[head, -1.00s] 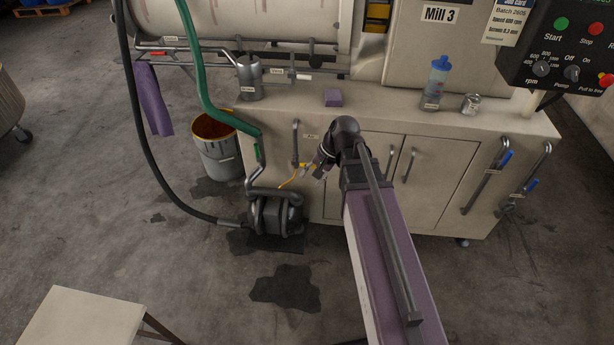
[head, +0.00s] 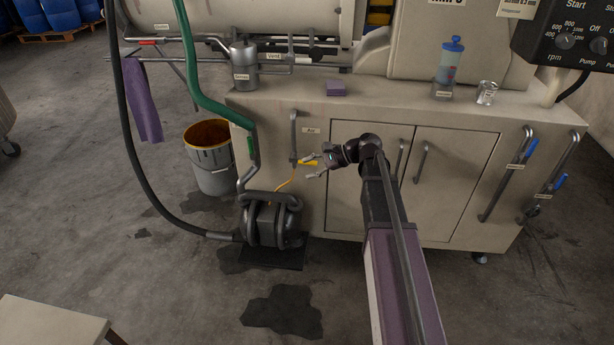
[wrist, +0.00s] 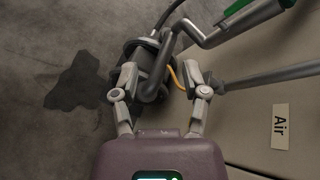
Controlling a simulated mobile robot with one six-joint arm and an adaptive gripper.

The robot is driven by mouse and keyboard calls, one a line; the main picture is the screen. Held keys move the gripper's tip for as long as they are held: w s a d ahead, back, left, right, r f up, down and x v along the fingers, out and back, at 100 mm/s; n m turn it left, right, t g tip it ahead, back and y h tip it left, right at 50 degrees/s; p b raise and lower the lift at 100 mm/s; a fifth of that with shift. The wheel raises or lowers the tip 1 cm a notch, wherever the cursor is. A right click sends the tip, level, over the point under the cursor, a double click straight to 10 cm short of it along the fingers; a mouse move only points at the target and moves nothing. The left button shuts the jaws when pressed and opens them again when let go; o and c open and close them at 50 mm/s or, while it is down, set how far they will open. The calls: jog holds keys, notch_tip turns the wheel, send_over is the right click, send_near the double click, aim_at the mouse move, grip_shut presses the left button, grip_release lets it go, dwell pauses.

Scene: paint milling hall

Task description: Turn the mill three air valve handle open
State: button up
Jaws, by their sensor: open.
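The pipe (wrist: 265,75) comes in from the right towards the right finger, and the "Air" label (wrist: 281,126) is at right. The handle is not clearly visible there.
A pump (head: 268,222) stands on the floor below the valve, with a yellow hose (head: 287,182) rising from it. A green hose (head: 205,98) and a black hose (head: 130,160) hang at left. A bucket (head: 213,172) stands beside the cabinet. Wet patches mark the floor.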

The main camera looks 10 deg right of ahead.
jog(key=w+d+f+m+t+y+b, duration=0.3)
jog(key=w+d+f+m+b, duration=0.3)
jog(key=b, duration=0.7)
jog(key=shift+w+d+y, duration=0.65)
jog(key=shift+w+y, duration=0.15)
jog(key=shift+y, duration=0.1)
jog(key=shift+a, duration=0.15)
jog(key=shift+x, duration=3.65)
jog(key=shift+c, duration=0.3)
